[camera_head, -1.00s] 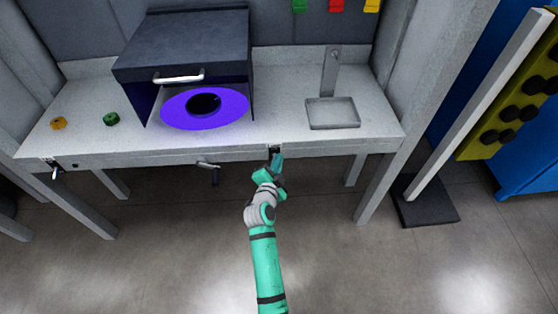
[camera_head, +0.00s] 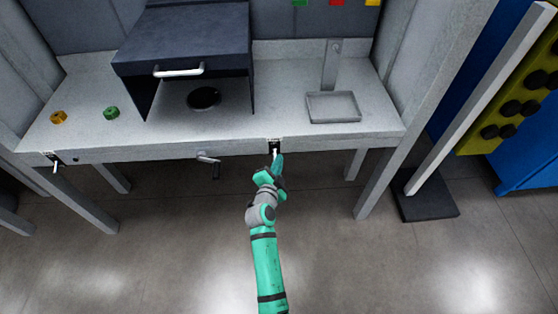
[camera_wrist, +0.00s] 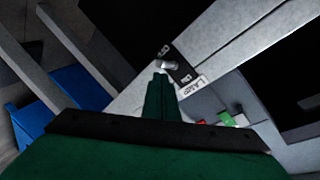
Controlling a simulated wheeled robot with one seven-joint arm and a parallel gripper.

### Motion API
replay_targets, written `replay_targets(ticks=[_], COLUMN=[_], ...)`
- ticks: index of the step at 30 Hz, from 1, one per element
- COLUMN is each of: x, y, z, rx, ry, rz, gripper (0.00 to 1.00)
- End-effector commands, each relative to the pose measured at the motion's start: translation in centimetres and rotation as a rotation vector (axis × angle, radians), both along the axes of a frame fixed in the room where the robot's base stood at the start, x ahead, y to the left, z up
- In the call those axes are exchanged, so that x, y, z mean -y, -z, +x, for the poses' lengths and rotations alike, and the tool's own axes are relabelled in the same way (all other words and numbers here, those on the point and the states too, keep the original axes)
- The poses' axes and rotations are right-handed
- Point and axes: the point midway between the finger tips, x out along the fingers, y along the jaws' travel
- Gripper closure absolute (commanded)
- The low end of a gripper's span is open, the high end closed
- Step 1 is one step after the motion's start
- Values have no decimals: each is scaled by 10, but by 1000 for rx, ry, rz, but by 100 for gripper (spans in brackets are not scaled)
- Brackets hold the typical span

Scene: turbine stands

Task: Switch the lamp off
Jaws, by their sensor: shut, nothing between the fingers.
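The lamp switch (camera_head: 274,146) is a small black plate with a pale lever on the bench's front edge. In the wrist view the switch plate (camera_wrist: 183,74) carries ON and OFF marks beside a LAMP label, and its metal lever (camera_wrist: 166,65) shows just beyond my fingertips. My gripper (camera_head: 278,159) is shut and empty, right at the switch. In the wrist view my gripper (camera_wrist: 160,84) is close to the lever; I cannot tell whether they touch. Under the dark hood (camera_head: 185,42), the round dark opening (camera_head: 204,97) shows no purple glow.
The bench (camera_head: 275,105) holds a metal stand with a tray (camera_head: 333,107), an orange nut (camera_head: 59,117) and a green nut (camera_head: 111,112). A crank handle (camera_head: 208,160) and another switch (camera_head: 55,162) are on its front edge. A slanted post (camera_head: 475,105) stands at right.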

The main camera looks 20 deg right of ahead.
Motion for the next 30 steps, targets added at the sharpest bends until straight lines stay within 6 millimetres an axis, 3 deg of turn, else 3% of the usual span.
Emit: replay_targets(ticks=[13,30], x=[25,-19], y=[-21,31], z=[-13,-74], rx=[2,-1], ry=[-7,-2], rz=[1,0], gripper=[100,100])
